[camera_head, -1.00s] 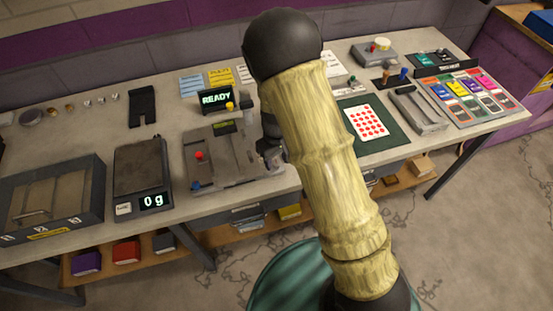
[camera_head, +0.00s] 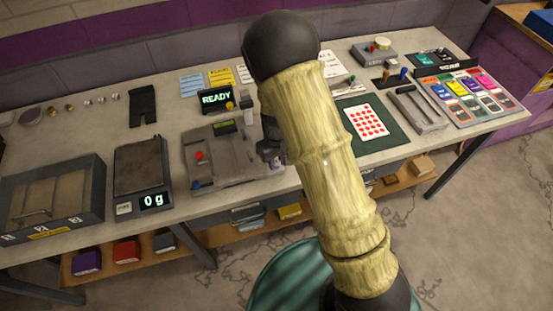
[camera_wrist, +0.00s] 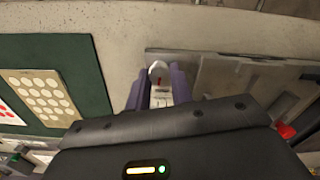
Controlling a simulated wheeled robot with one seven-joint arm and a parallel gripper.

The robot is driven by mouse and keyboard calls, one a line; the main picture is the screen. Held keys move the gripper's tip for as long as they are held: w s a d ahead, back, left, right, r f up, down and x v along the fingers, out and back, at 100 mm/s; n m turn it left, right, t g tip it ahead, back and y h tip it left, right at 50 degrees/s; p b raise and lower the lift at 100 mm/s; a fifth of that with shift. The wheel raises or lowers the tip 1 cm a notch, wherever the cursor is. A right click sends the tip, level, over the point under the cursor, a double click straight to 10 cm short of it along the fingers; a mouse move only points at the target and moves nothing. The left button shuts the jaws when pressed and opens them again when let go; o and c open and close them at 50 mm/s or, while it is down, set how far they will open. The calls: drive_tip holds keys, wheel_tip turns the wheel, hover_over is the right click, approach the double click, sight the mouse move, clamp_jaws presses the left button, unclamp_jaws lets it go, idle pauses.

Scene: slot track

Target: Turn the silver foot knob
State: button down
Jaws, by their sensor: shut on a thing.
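The silver foot knob (camera_wrist: 158,69) shows in the wrist view as a pale rounded knob at the fingertips, by the corner of a grey metal device. My gripper (camera_wrist: 160,84) has its two purple fingers on either side of the knob and is shut on it. A pale part with a small red mark shows between the fingers. In the head view the grey device (camera_head: 213,163) lies on the bench, and my gripper (camera_head: 270,151) is at its right side. My arm hides the knob there.
A screen reading READY (camera_head: 216,97) stands behind the device. A scale reading 0 g (camera_head: 141,174) and a grey box (camera_head: 53,198) are to the left. A green mat with a red-dotted card (camera_head: 368,121) lies to the right, with a grey tray (camera_head: 418,109) beyond it.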

sight(276, 162)
drive_tip(key=m+p, duration=0.1)
drive_tip(key=m, duration=0.3)
drive_tip(key=shift+r+m, duration=0.1)
drive_tip(key=shift+m, duration=0.2)
drive_tip(key=shift+m+p, duration=0.75)
drive_tip(key=shift+m, duration=1.15)
drive_tip(key=c, duration=1.2)
unclamp_jaws()
drive_tip(key=shift+c, duration=0.2)
wheel_tip(276, 162, up, 17)
drive_tip(key=b, duration=0.1)
drive_tip(key=shift+r, duration=0.15)
